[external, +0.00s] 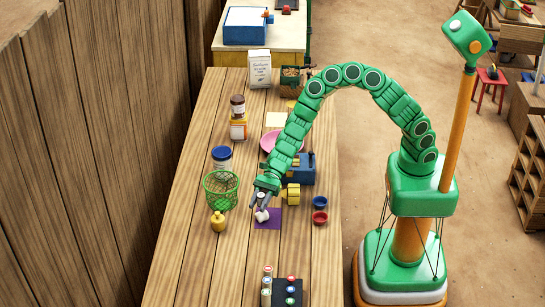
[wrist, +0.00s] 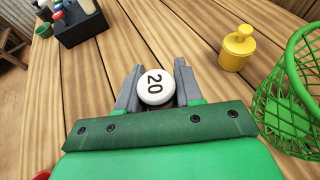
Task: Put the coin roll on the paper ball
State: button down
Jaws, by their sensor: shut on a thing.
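In the external view a small white bit between the fingers appears to be the coin roll. Just below the fingers, a whitish lump that looks like the paper ball (external: 262,216) lies on a purple square (external: 270,224). I cannot tell whether the coin roll touches it. In the wrist view the paper ball is hidden.
A green wire basket (external: 221,190) and a yellow weight (external: 218,222) stand left of my gripper. Blue and red cups (external: 320,218) stand to the right, a blue and yellow device (external: 300,172) behind. A dark rack (external: 287,291) is at the front. Bare wood lies between.

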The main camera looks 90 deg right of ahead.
aim_at(259, 214)
jog(key=shift+f, duration=1.4)
jog(key=shift+f, duration=0.15)
jog(key=c, duration=0.7)
grip_release()
jog(key=shift+c, duration=0.2)
jog(key=shift+d+r, duration=0.15)
jog(key=shift+r, duration=0.05)
jog(key=v, duration=1.1)
jog(key=shift+s+d, duration=0.2)
jog(key=shift+d, duration=0.05)
jog(key=shift+r, duration=0.1)
